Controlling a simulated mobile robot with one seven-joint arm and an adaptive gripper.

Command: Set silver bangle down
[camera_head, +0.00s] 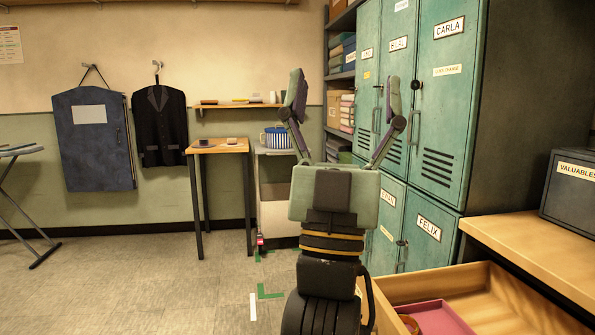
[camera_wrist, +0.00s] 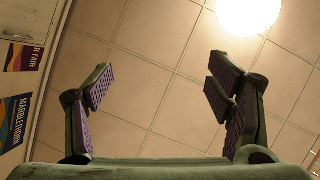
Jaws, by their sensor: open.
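My gripper (camera_head: 345,92) is open and points upward in front of the green lockers. In the wrist view its fingers (camera_wrist: 162,84) are spread wide against the ceiling, with nothing between them. I cannot make out a silver bangle in either view. An open wooden drawer (camera_head: 510,297) sits at the lower right, with a reddish-pink tray (camera_head: 441,318) inside. A small orange-brown rounded thing (camera_head: 409,323) shows at the tray's left edge, partly cut off by the frame. I cannot tell what it is.
Green lockers (camera_head: 447,110) stand behind my gripper. A wooden counter (camera_head: 540,250) with a dark valuables box (camera_head: 572,192) is at the right. The left floor (camera_head: 130,270) is mostly clear.

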